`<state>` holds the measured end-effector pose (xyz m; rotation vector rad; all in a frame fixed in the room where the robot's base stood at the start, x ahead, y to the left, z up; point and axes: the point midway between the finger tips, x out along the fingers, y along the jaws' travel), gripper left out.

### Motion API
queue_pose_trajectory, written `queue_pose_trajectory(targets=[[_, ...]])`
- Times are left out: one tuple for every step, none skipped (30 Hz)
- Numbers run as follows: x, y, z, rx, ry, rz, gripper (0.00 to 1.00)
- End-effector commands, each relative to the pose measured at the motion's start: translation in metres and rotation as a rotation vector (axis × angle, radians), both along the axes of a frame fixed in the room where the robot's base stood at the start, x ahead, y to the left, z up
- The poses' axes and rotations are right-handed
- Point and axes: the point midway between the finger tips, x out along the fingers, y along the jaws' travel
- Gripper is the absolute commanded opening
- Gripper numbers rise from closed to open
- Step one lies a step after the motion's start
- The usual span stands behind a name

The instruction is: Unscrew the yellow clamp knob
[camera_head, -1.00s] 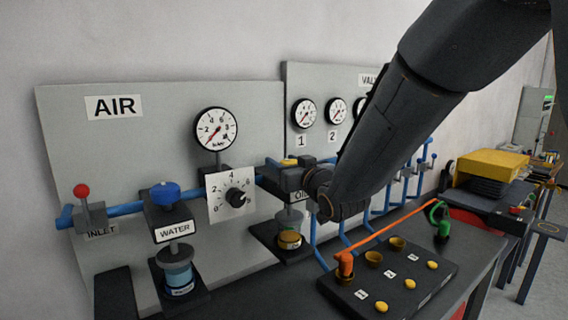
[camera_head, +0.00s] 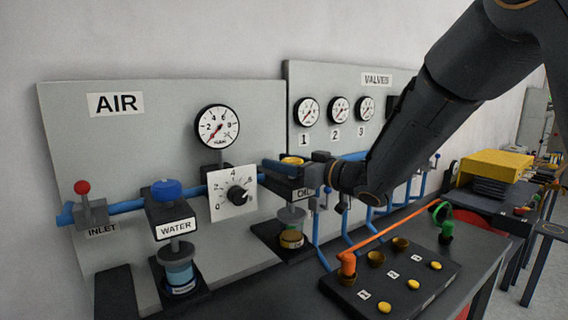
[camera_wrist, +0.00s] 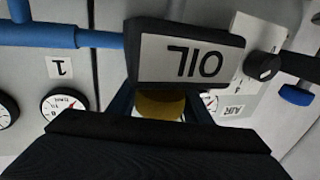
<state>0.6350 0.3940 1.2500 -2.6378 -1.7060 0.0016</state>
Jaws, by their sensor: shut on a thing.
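The yellow clamp knob (camera_head: 291,160) sits on top of the dark OIL block on the blue pipe. My gripper (camera_head: 288,166) reaches it from the right, with its fingers at the knob's sides. In the wrist view the yellow knob (camera_wrist: 160,104) is between the two dark fingers of my gripper (camera_wrist: 160,100), shut on it. The OIL block (camera_wrist: 190,55) appears upside down there, with its label readable. The knob's lower part and its thread are hidden.
A dial plate (camera_head: 233,194) and the WATER block (camera_head: 174,214) with a blue knob stand left of the OIL block. Below is an oil jar (camera_head: 292,235). A black panel with yellow buttons (camera_head: 384,307) and an orange rod (camera_head: 395,234) lies at front right.

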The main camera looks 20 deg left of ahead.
Motion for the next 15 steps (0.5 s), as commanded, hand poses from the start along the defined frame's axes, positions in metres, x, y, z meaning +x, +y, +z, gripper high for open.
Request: queue_pose_trajectory(targets=[[0.001,-0.001,0.000,0.001,0.000,0.040,0.22],[0.000,-0.001,0.000,0.000,-0.001,0.069,0.22],[-0.001,0.000,0.000,0.000,-0.001,0.108,0.22],[-0.003,0.000,0.000,0.000,-0.001,0.137,0.22],[-0.003,0.000,0.000,0.000,-0.001,0.165,0.22],[-0.004,0.001,0.000,0.000,-0.001,0.203,0.22],[-0.006,0.001,0.000,0.000,-0.001,0.233,0.22],[-0.007,0.002,-0.001,0.000,-0.001,0.262,0.22],[-0.008,0.002,0.000,0.000,-0.001,0.299,0.22],[-0.009,0.002,-0.001,-0.001,-0.002,0.328,0.22],[-0.010,0.002,-0.001,0.000,-0.001,0.357,0.22],[-0.011,0.002,-0.001,-0.001,-0.003,0.395,0.22],[-0.012,0.002,-0.001,0.000,-0.001,0.423,0.22],[-0.013,0.002,-0.001,0.000,-0.002,0.452,0.22],[-0.015,0.003,-0.001,0.000,-0.002,0.491,0.22]])
